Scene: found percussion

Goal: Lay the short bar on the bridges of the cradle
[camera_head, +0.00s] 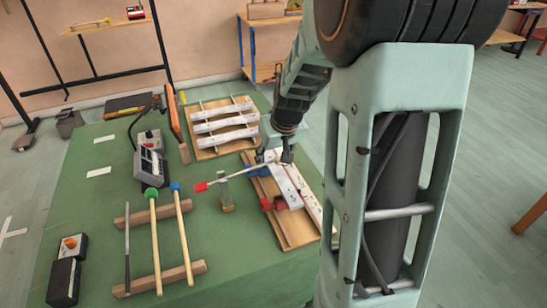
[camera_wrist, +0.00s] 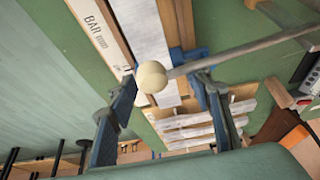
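The short silver bar (camera_head: 287,187) lies lengthwise over the wooden cradle board (camera_head: 294,234), with a red block (camera_head: 279,204) beside its near end. A blue part (camera_head: 257,171) shows near its far end. My gripper (camera_head: 274,157) is low at the bar's far end. In the wrist view my gripper's (camera_wrist: 160,72) fingers are apart, one on each side of the bar (camera_wrist: 143,28); whether they press on it is unclear. A cream mallet ball (camera_wrist: 151,77) covers part of the bar between the fingers. The bar's contact with the bridges is hidden.
The red-ended striker (camera_head: 201,187) crosses a small post (camera_head: 226,194) toward my gripper. A rack of several bars (camera_head: 222,125) stands behind. Mallets on wooden rails (camera_head: 158,278) and a grey device (camera_head: 150,165) are at left. A strip marked BAR (camera_wrist: 97,35) lies alongside.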

